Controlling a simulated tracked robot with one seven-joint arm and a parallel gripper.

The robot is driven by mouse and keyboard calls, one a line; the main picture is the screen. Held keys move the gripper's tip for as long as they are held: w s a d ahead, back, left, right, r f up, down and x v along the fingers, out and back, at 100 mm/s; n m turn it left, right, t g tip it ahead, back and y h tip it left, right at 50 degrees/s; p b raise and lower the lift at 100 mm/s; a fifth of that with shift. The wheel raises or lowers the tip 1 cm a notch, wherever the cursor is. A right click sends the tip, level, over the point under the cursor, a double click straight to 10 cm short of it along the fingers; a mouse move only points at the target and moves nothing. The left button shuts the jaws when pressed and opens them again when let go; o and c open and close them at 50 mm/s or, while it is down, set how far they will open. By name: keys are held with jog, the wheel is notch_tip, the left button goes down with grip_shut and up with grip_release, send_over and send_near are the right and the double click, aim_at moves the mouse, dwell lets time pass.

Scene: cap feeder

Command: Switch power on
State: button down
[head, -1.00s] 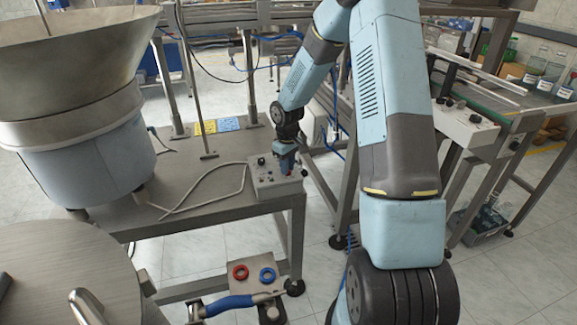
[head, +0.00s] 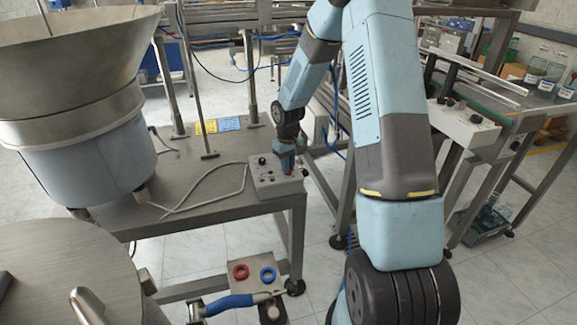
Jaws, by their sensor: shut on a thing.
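A small grey control box (head: 272,184) sits on the right front corner of the metal bench. It has a black knob on its left side and small controls on its top. My gripper (head: 288,169) points down at the right part of the box's top panel. It is shut on a small control there, and a bit of red (head: 290,173) shows by the fingertips. The fingers hide most of that control, so I cannot tell its position.
A large metal bowl feeder (head: 85,120) stands at the left of the bench (head: 220,207). A grey cable (head: 205,206) runs from the box across the bench. A panel with red and blue rings (head: 254,272) is below. Another control box (head: 464,122) is at the right.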

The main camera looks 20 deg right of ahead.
jog(key=m, duration=0.4)
jog(key=shift+m, duration=2.8)
jog(key=c, duration=1.2)
grip_release()
notch_tip(320, 180, up, 14)
jog(key=shift+f, duration=0.15)
